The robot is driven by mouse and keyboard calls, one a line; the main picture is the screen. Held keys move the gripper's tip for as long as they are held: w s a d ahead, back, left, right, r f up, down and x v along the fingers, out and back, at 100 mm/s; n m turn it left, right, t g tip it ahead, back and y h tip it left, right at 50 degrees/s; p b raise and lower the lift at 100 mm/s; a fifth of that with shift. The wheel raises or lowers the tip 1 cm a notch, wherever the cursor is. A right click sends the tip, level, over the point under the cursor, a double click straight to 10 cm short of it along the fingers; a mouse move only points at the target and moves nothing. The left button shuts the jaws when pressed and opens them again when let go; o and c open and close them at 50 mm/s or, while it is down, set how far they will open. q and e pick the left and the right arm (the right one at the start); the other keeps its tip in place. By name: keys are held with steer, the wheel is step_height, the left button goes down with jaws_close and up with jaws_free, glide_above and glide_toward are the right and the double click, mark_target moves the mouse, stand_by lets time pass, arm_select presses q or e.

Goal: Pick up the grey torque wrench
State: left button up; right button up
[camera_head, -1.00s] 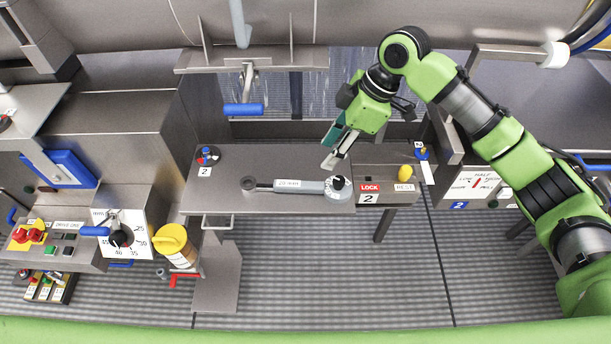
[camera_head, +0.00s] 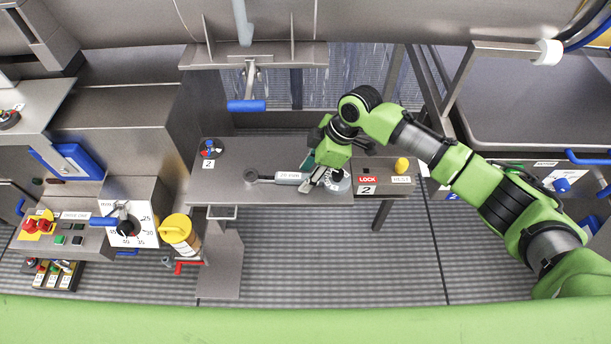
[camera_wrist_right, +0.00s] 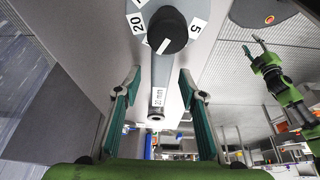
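The grey torque wrench (camera_head: 287,178) lies flat on the steel table, its ring end to the left and a white label on its shaft. My right gripper (camera_head: 316,181) is over its right part, near the round dial with numbers (camera_head: 338,183), and hides some of it. In the right wrist view, the wrench (camera_wrist_right: 158,96) runs between the two green-padded fingers of my open right gripper (camera_wrist_right: 158,85), with a visible gap on each side. A black knob (camera_wrist_right: 168,30) stands on the dial. My left gripper (camera_wrist_right: 252,47) shows small and open in the right wrist view only.
The steel table (camera_head: 230,160) carries a small knob (camera_head: 210,149) at its left. A LOCK panel (camera_head: 368,180) and a yellow knob (camera_head: 402,165) stand to the right. A blue-handled lever (camera_head: 246,105) hangs behind. A yellow-lidded container (camera_head: 178,230) is at the left.

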jaws_close()
steer(key=shift+r, duration=0.1)
